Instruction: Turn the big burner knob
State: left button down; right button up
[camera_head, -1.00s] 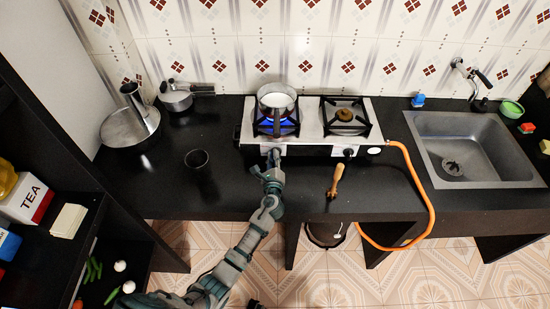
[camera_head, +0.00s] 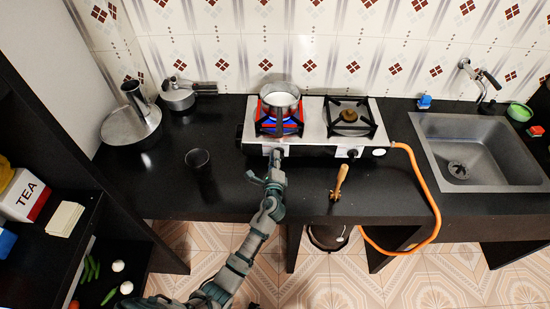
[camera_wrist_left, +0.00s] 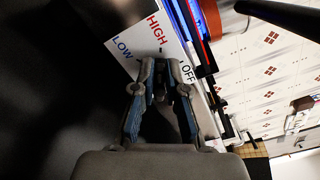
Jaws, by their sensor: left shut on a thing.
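The stove (camera_head: 315,118) has two burners on a white top. A blue flame burns at the left burner (camera_head: 279,125), and its grate glows red. My left gripper (camera_head: 276,156) is at the stove's front face below the lit burner. It is shut on the burner knob there, which the fingers mostly hide. In the left wrist view the left gripper's fingertips (camera_wrist_left: 168,65) close in front of the white dial panel (camera_wrist_left: 145,50), marked HIGH, LOW and OFF. The second knob (camera_head: 352,154) is free, to the right. My right gripper is not in view.
A glass pot (camera_head: 281,94) with white contents sits on the lit burner. An orange hose (camera_head: 428,190) hangs at the stove's right. The sink (camera_head: 475,150) is farther right.

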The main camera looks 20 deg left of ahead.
pick_arm(q)
jog(key=shift+f, duration=0.2)
jog(key=c, duration=1.2)
grip_release()
jog(key=shift+r, duration=0.1)
jog(key=shift+s, duration=0.1)
jog(key=v, duration=1.2)
